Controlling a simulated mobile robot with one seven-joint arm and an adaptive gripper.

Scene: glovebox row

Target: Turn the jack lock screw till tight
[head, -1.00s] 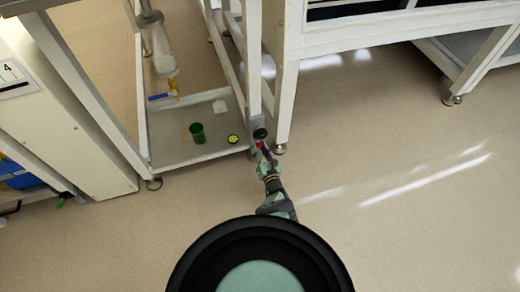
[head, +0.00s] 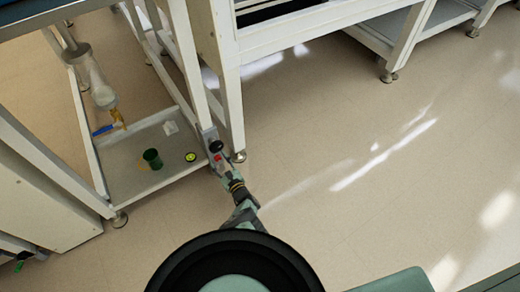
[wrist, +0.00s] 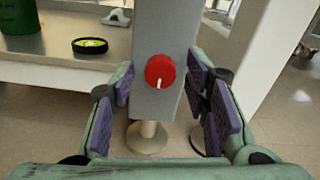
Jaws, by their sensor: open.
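The jack lock screw looks like a red round knob (wrist: 160,71) with a white pointer line that points down. It sits on the face of a grey upright leg (wrist: 150,104). In the head view the red knob (head: 218,158) is small, at the foot of the frame's front leg. My gripper (wrist: 166,98) is open, with one purple-padded finger on each side of the leg and knob. No finger is seen touching the knob. In the head view my gripper (head: 222,169) is right at the leg, too small to show detail.
A low shelf (head: 122,180) holds a green cup (head: 152,159), a black-and-yellow round item (head: 190,156) and a white piece (head: 170,127). A black knob (head: 215,146) is close by on the leg. A white bench leg (head: 230,110) stands just right. The floor right is clear.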

